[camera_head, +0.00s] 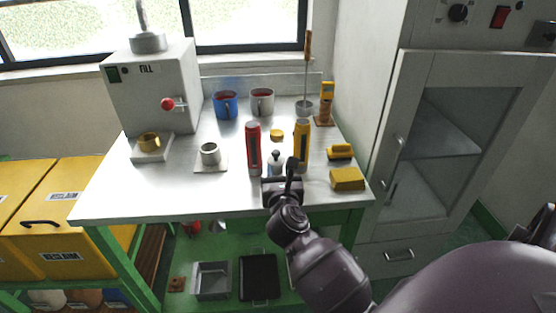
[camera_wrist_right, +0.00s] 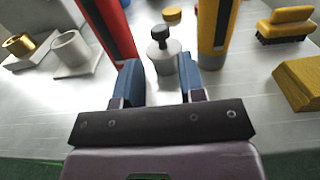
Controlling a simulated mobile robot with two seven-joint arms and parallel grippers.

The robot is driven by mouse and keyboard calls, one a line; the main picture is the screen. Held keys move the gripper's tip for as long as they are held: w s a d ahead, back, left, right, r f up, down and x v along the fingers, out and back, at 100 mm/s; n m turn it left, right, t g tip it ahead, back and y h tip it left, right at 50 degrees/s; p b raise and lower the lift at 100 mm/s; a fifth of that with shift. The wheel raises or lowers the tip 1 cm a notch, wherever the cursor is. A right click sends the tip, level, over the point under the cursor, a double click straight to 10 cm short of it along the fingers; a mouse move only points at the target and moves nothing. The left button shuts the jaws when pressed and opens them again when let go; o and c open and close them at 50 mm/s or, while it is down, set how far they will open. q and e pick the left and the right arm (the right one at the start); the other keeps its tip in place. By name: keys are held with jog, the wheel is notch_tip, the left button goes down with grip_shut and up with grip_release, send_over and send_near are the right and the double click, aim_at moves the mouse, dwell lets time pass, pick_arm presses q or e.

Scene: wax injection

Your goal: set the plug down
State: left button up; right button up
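No gripper of mine visibly holds a plug, and I cannot tell for sure which object is the plug. A small pale bottle-shaped piece with a black top (camera_wrist_right: 161,52) stands upright on the table, also seen in the head view (camera_head: 275,160). A low yellow round piece (camera_head: 277,134) lies behind it, also in the wrist view (camera_wrist_right: 172,14). My right gripper (camera_wrist_right: 158,75) is open at the table's front, its blue fingers apart on either side of the pale piece's near side. Contact is unclear. My left gripper is out of view.
A red upright tool (camera_head: 253,148) and a yellow one (camera_head: 302,142) flank the pale piece closely. A grey cup on a plate (camera_head: 209,154) is to the left, a yellow block (camera_head: 347,179) and brush (camera_head: 341,152) to the right. Table (camera_head: 130,190) is bare at front left.

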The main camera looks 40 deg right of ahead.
jog(key=v, duration=0.3)
jog(key=shift+s+a, duration=0.15)
jog(key=shift+s, duration=0.05)
jog(key=shift+s+a+n+t, duration=0.1)
jog(key=shift+s+n+t, duration=0.4)
jog(key=shift+n, duration=0.7)
jog(key=s+a+f+n+t+y, duration=0.1)
jog(key=s+a+f+n+y, duration=0.3)
jog(key=n, duration=0.9)
jog(key=s+a+f+n+t+y, duration=0.1)
jog(key=s+a+f+n+y, duration=0.25)
jog(key=n, duration=0.85)
jog(key=s+d+f+n+g+y, duration=0.1)
jog(key=s+f+n+g, duration=0.6)
jog(key=s+f+n, duration=0.5)
jog(key=s+n, duration=0.1)
jog(key=n, duration=0.3)
jog(key=shift+s+g+y, duration=0.2)
jog(key=shift+g+y, duration=0.1)
jog(key=shift+y, duration=0.05)
